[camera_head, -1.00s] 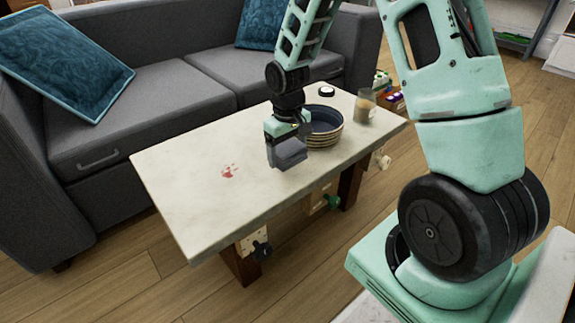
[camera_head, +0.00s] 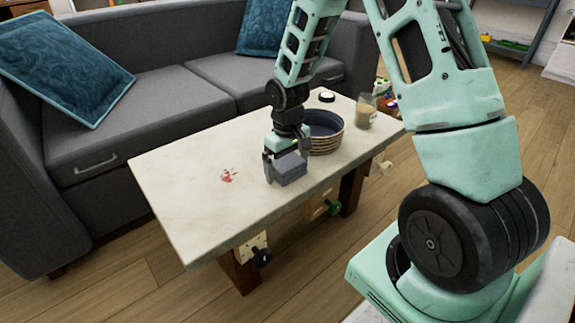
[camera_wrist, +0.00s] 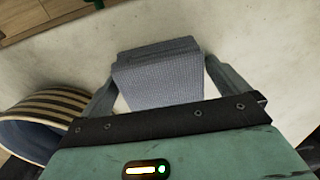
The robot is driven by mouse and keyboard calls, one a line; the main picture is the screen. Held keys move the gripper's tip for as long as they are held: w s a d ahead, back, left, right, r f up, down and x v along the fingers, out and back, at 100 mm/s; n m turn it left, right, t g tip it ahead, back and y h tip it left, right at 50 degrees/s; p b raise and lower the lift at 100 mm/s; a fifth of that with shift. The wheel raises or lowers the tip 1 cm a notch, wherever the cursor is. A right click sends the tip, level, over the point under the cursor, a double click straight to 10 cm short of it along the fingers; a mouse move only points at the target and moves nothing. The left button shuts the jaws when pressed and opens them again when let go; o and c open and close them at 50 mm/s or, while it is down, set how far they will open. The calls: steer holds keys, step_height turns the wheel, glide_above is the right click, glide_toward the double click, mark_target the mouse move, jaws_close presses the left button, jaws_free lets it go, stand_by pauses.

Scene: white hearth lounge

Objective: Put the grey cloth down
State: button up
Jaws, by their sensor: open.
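The grey cloth (camera_head: 290,168) is a folded block on the pale tabletop (camera_head: 190,205), near its front edge. It also shows in the wrist view (camera_wrist: 158,75), lying between my fingers. My gripper (camera_head: 284,172) is open around the cloth, pointing down, with a finger on each side.
A jar (camera_head: 366,112) and a small round black-and-white item (camera_head: 326,97) are farther back. The left tabletop is otherwise clear.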

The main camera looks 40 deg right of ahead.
mark_target(288, 161)
step_height(288, 161, up, 12)
steer(key=p, duration=0.6)
steer(key=s+a+r+n, duration=0.1)
steer(key=s+a+r, duration=0.2)
steer(key=a, duration=0.4)
steer(key=s+a+r+n, duration=0.2)
steer(key=s+a, duration=0.1)
steer(key=a, duration=0.4)
steer(key=s+a+r+n, duration=0.2)
steer(key=s+a, duration=0.3)
steer(key=s, duration=0.4)
steer(key=s+a+r+n, duration=0.2)
steer(key=s+a, duration=0.3)
steer(key=s, duration=0.4)
steer(key=shift+s+a+y, duration=0.15)
steer(key=shift+a+y, duration=0.05)
steer(key=shift+y, duration=0.1)
step_height(288, 161, up, 35)
steer(key=p, duration=3.5)
